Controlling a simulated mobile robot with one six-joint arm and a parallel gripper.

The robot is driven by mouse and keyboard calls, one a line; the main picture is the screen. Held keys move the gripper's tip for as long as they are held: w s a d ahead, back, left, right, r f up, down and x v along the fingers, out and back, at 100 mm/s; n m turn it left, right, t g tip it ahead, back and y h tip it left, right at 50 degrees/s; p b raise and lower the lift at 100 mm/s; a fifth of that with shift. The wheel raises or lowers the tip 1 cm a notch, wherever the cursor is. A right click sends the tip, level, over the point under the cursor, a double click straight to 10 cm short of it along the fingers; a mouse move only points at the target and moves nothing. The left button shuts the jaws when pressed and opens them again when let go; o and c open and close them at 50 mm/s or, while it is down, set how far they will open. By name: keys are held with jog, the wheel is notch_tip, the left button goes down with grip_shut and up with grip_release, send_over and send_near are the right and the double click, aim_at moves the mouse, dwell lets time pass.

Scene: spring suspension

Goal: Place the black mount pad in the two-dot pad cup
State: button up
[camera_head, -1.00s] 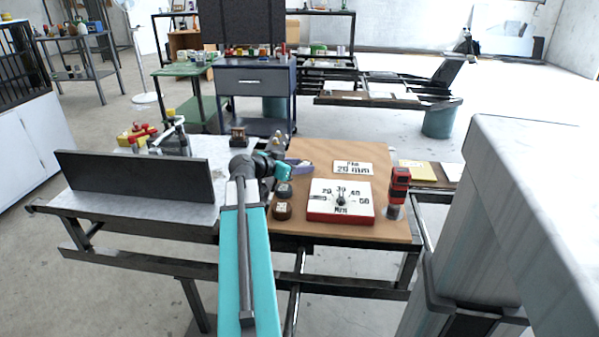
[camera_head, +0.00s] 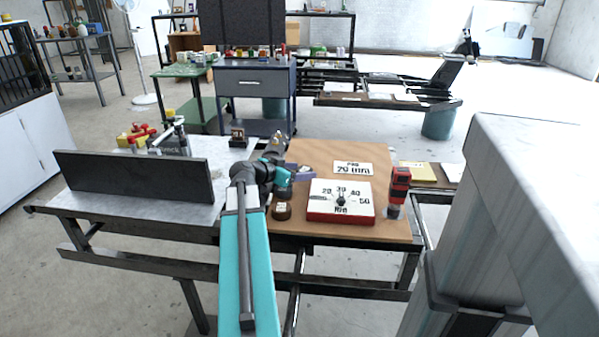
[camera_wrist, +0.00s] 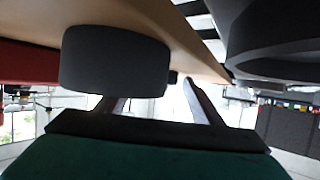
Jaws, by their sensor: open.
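A black, rounded, thick disc (camera_wrist: 115,60), which looks like the mount pad, shows large in the wrist view, which appears upside down. My gripper (camera_wrist: 155,103) is open, with two dark fingers apart and nothing seen between them. The disc overlaps the left finger's tip in the picture; I cannot tell whether they touch. A larger dark round body (camera_wrist: 280,40) fills the upper right, close by; I cannot tell if it is a cup. In the head view, a dark round piece with a pale top (camera_head: 282,211) stands beside my teal wrist. Two-dot marks cannot be made out.
A red-sided white dial box (camera_head: 340,202) stands right of my wrist, with a "20 mm" card (camera_head: 353,168) behind it. A red and black tool (camera_head: 398,188) stands at the right edge. A dark upright plate (camera_head: 133,178) stands on the left.

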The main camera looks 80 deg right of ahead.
jog(key=shift+r, duration=0.1)
jog(key=shift+w+a+r, duration=0.1)
jog(key=shift+a, duration=0.05)
jog(key=p+v, duration=0.2)
jog(key=v, duration=0.9)
jog(key=shift+w+a+r, duration=0.15)
jog(key=shift+a, duration=0.05)
jog(key=shift+w+r, duration=0.1)
jog(key=shift+r, duration=0.05)
